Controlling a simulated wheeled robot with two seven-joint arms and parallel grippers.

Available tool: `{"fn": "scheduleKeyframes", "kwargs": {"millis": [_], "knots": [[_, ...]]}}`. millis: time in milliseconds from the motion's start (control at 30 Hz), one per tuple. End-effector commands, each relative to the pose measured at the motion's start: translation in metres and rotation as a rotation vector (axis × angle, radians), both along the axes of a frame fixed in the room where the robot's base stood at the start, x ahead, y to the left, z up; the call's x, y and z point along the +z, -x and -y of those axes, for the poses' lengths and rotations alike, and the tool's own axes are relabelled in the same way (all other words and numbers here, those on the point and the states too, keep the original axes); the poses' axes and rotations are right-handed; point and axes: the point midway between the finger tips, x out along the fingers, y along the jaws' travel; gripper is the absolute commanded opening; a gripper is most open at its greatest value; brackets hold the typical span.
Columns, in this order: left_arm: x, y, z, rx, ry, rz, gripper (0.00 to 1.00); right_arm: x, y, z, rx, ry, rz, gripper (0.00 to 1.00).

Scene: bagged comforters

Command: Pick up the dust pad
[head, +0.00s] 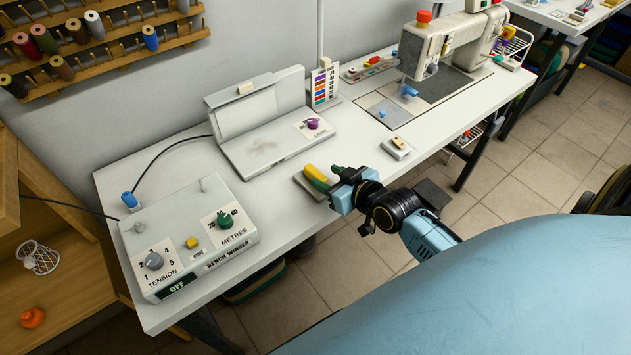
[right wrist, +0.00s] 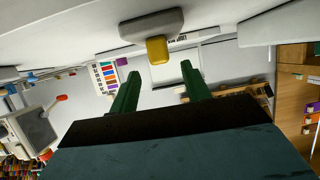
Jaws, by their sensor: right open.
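The dust pad, a grey block with a yellow grip (head: 316,174), lies near the front edge of the white table. It also shows in the right wrist view, where its yellow grip (right wrist: 157,49) points toward the gap between my fingers. My right gripper (head: 331,178) is open, with green fingers, right beside the pad and partly covering it in the head view. In the right wrist view the fingers of my right gripper (right wrist: 159,78) stand apart with nothing between their tips. I cannot tell whether they touch the pad. My left gripper is not in view.
A bench winder box (head: 190,240) stands left on the table. A white device with a smudged plate (head: 265,148) stands behind the pad. A small block (head: 396,147) and a sewing machine (head: 440,45) are to the right. A bare strip of table (head: 270,190) lies left of the pad.

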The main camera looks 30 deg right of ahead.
Motion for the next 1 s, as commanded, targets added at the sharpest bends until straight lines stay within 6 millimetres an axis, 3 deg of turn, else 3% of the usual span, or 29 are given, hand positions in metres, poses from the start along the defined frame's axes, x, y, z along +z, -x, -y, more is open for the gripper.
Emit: {"fn": "scheduleKeyframes", "kwargs": {"millis": [400,700,1000], "knots": [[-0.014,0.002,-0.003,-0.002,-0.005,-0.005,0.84,-0.022,-0.044,-0.009,-0.001,0.000,-0.001,0.47],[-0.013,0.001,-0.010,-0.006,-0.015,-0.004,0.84,-0.022,-0.048,-0.010,-0.001,0.001,-0.001,0.47],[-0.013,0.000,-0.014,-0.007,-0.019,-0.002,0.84,-0.022,-0.047,-0.009,-0.002,0.001,-0.001,0.08]]}}
